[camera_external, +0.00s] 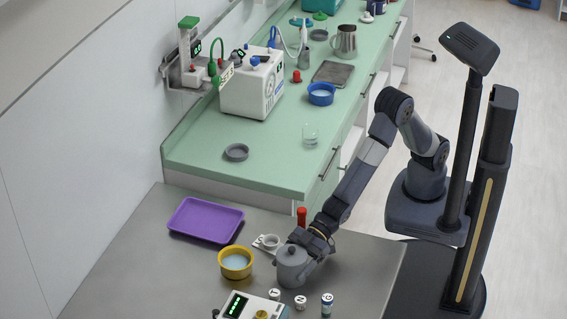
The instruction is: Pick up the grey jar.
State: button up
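The grey jar (290,268), with a lid and a small knob, stands upright on the grey metal table at the lower middle of the external view. My gripper (308,246) reaches down from the upper right and is right at the jar's right side. The jar and the wrist overlap in this view, so I cannot tell whether the fingers touch it. The fingertips are too small and partly hidden to show whether they are open or shut.
Close to the jar are a yellow bowl (235,263), a white item with a ring (268,242), a red-capped item (302,216), small labelled containers (327,304) and a device with a green display (250,307). A purple tray (206,220) lies farther left. Bare table (365,270) lies right.

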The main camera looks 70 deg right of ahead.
jog(key=c, duration=0.6)
jog(key=shift+r, duration=0.1)
